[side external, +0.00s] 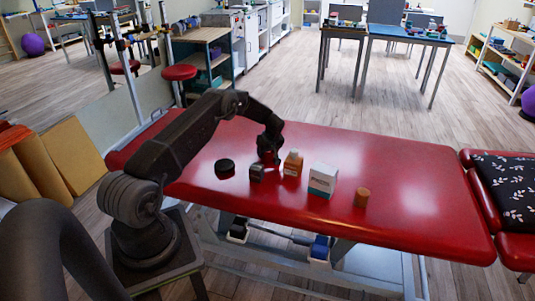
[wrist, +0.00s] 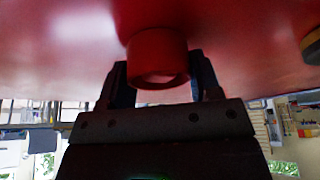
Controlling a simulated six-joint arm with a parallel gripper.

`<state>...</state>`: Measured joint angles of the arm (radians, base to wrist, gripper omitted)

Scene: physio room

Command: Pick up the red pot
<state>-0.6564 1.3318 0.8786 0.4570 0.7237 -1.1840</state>
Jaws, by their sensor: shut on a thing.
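The red pot (wrist: 157,55) is a small round red thing, seen between my gripper's fingers in the wrist view. In the side external view only a little of the red pot (side external: 270,162) shows below the gripper, against the red table. My gripper (side external: 268,154) points down at the tabletop and is shut on the pot. In the wrist view my gripper (wrist: 156,80) has one dark finger on each side of the pot. I cannot tell whether the pot touches the table.
On the red padded table (side external: 410,200) a black round thing (side external: 225,168) lies left of my gripper. A small dark box (side external: 256,173), an orange-brown bottle (side external: 292,164), a white box (side external: 323,180) and an orange-brown cylinder (side external: 362,197) stand close by. The table's right part is clear.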

